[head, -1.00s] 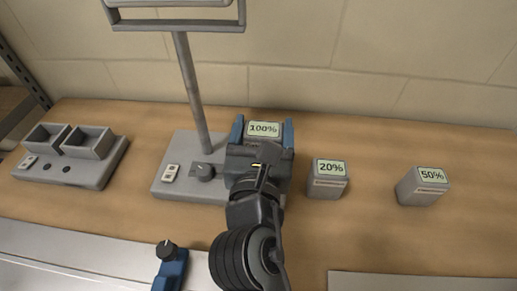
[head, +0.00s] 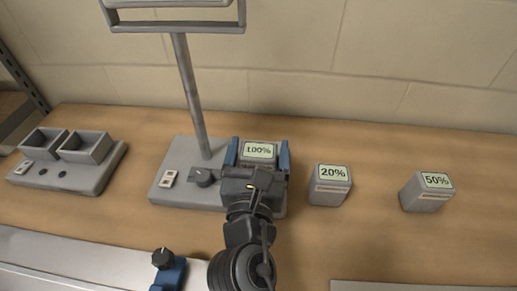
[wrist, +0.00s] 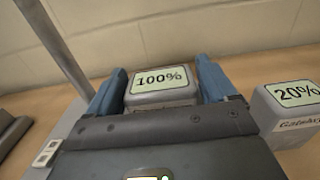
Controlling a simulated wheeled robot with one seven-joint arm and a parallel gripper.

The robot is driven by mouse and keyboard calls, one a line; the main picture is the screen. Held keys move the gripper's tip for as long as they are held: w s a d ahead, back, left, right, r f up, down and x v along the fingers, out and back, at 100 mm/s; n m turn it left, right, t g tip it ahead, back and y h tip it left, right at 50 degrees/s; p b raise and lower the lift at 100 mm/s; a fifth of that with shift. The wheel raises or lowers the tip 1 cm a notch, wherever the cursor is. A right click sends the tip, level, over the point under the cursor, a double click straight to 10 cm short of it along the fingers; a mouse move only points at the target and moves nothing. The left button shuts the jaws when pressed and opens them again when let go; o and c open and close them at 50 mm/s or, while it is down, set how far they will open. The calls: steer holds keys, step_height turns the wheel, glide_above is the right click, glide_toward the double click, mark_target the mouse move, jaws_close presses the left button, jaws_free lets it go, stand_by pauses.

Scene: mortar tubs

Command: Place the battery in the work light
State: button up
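The work light has a flat grey base (head: 182,200), a switch, a dark knob and a pole (head: 192,95) rising to a frame. The battery marked 100% (head: 259,150) is a grey block with a pale green label, over the right part of that base. My gripper (head: 259,154) has its blue fingers shut on both sides of this battery. In the wrist view the battery (wrist: 160,98) sits upright between the fingers (wrist: 163,92). Its lower part and the base beneath are hidden by my gripper, so I cannot tell whether it touches the base.
The 20% battery (head: 330,185) stands close to the right of the base, and the 50% battery (head: 427,191) farther right. A grey two-bay unit (head: 95,175), its bays empty, is at the left. The wall is behind. The bench between the batteries is clear.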

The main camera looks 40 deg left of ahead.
steer(key=shift+o, duration=1.2)
steer(key=shift+r, duration=0.15)
steer(key=b+v, duration=0.1)
steer(key=v, duration=1.1)
steer(key=shift+s, duration=0.1)
